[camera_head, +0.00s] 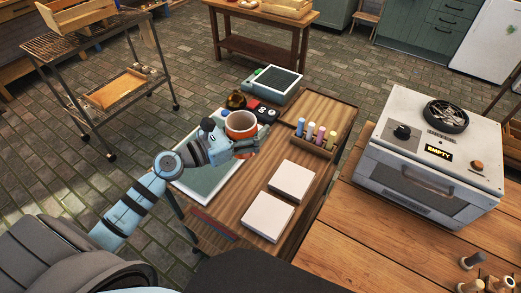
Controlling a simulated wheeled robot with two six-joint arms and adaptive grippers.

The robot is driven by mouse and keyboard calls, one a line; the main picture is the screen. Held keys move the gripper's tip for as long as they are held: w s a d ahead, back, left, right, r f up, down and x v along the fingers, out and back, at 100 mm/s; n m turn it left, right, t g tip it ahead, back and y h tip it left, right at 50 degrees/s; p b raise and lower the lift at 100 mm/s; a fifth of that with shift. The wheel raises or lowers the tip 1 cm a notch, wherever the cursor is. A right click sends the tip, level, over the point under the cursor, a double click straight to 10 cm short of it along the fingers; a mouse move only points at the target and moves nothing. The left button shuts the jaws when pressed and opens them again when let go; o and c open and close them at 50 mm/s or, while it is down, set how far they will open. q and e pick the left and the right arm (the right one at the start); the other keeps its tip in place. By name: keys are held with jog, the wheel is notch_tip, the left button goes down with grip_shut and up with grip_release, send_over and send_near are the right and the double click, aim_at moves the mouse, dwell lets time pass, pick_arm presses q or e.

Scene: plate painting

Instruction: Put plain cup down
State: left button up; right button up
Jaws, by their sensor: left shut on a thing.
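My left gripper (247,146) is shut on an orange-brown cup (241,130) with a pale inside. The cup is roughly upright, and I see down into its mouth. It appears over the low wooden table (242,188), near the right edge of a grey-green panel (205,186). I cannot tell whether its base touches anything. The gripper's fingers partly cover its lower side. My right gripper is not in view.
Behind the cup are a dark and red block (262,112) and a framed green panel (271,83). Two white slabs (292,181) and a rack of coloured bottles (313,142) lie to the right. An oven marked EMPTY (428,160) stands farther right. Bare wood separates the slabs from the panel.

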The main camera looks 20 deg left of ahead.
pick_arm(q)
notch_tip(320, 180, down, 17)
jog(key=b, duration=0.7)
jog(key=shift+f, duration=0.2)
jog(key=shift+r, duration=0.15)
jog(key=o, duration=0.9)
jog(key=shift+s+f+b, duration=0.1)
jog(key=shift+f+b, duration=0.1)
jog(key=shift+b, duration=0.15)
jog(key=o, duration=0.7)
jog(key=shift+r, duration=0.1)
